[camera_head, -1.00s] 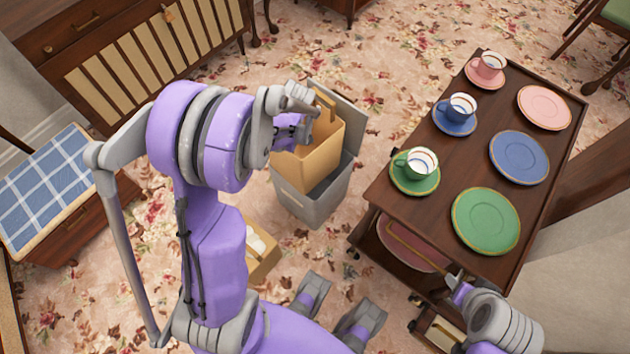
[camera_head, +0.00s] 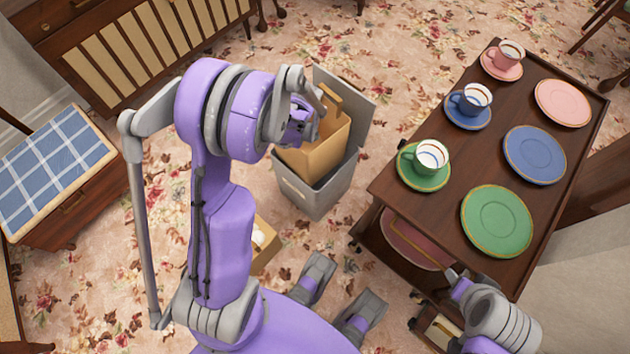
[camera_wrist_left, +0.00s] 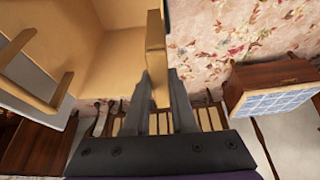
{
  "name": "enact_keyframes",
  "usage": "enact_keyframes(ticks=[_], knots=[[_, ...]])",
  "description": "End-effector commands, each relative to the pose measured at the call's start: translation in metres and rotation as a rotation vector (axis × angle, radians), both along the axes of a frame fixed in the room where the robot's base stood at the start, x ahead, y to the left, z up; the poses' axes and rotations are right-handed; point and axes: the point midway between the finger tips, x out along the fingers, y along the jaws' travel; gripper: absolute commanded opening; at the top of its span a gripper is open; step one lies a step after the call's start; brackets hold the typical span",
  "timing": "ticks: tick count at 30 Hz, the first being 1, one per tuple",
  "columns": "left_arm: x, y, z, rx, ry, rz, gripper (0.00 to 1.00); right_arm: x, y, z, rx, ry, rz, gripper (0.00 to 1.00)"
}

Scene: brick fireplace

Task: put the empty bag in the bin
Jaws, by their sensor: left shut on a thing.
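The empty bag (camera_head: 322,150) is a tan paper bag with a handle, standing tilted with its lower part inside the grey bin (camera_head: 318,197). The bin's lid (camera_head: 352,100) is up behind it. My left gripper (camera_head: 308,122) is at the bag's upper left side, shut on its wall. In the left wrist view the bag wall (camera_wrist_left: 156,50) runs between the fingers (camera_wrist_left: 160,95), and the bag's inside looks empty. The bag's bottom is hidden in the bin. My right gripper (camera_head: 455,281) is beside the trolley's near side; its jaw opening is unclear.
A dark wood trolley (camera_head: 465,185) with cups, saucers and plates stands right of the bin. A small tan box (camera_head: 266,243) with pale items is on the floor by my left arm. A blue checked stool (camera_head: 55,165) is at left. Flowered carpet lies open behind the bin.

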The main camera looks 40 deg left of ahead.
Motion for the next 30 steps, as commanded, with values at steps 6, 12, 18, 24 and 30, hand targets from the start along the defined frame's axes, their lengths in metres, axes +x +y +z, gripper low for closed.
enact_keyframes(ticks=[6,12,18,24,30], knots=[[0.0,0.0,-0.02,0.0,0.0,-0.001,0.0,0.0,0.0,-0.013,0.0,0.004,0.0,0.54],[0.0,0.0,-0.044,0.0,0.001,-0.001,0.0,0.0,0.0,-0.029,0.0,0.01,0.0,0.54],[0.0,0.0,-0.057,0.0,0.0,0.0,0.0,0.0,0.0,-0.037,0.0,0.012,0.0,0.54],[0.0,0.0,-0.057,0.0,0.0,0.0,0.0,0.0,0.0,-0.036,0.0,0.012,0.0,0.54],[0.0,0.0,-0.057,0.0,0.0,0.0,0.51,0.0,0.0,-0.036,0.0,0.012,0.0,0.54]])
